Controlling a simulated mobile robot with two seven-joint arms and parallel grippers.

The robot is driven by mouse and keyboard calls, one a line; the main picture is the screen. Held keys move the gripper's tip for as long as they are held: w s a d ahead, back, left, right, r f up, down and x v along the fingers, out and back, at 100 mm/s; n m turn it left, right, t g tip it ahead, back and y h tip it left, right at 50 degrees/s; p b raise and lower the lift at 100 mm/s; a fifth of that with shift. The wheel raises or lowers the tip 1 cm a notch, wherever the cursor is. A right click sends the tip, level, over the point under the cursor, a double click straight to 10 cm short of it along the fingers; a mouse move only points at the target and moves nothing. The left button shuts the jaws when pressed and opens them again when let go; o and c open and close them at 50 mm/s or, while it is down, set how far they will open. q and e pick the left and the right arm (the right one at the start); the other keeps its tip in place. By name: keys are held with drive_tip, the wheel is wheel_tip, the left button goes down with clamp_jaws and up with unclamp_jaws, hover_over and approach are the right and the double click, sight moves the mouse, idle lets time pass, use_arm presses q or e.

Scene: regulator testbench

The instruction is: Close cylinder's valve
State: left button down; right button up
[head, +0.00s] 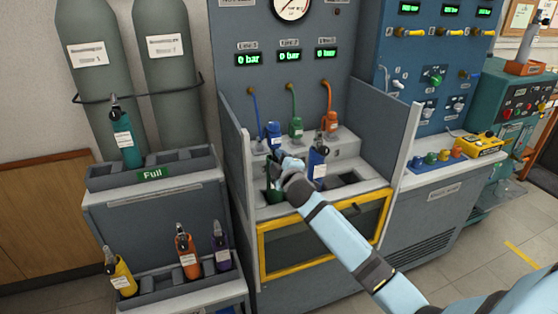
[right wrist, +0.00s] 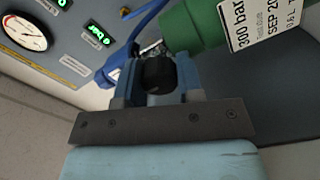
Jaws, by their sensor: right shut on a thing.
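The green cylinder (right wrist: 192,24) with a white "300 bar" label fills the upper right of the right wrist view. In the head view the green cylinder (head: 273,192) stands in the testbench bay, mostly hidden by my gripper and arm. My right gripper (right wrist: 159,78) is shut on the black valve knob (right wrist: 158,72) at the cylinder's neck. In the head view my right gripper (head: 280,163) is over the cylinder's top. My left gripper is in neither view.
A blue cylinder (head: 318,165) stands just right of my gripper. Blue (head: 273,131), green (head: 296,127) and orange (head: 331,122) hose connectors are behind it, under displays reading 0 bar. Side panels bound the bay. A rack (head: 100,180) with several cylinders stands left.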

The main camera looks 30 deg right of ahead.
drive_tip(key=shift+m, duration=0.3)
drive_tip(key=o, duration=0.9)
drive_tip(key=shift+o, duration=0.2)
drive_tip(key=shift+s, duration=0.1)
drive_tip(key=shift+s+a, duration=0.1)
drive_tip(key=shift+s, duration=0.15)
drive_tip(key=v, duration=1.3)
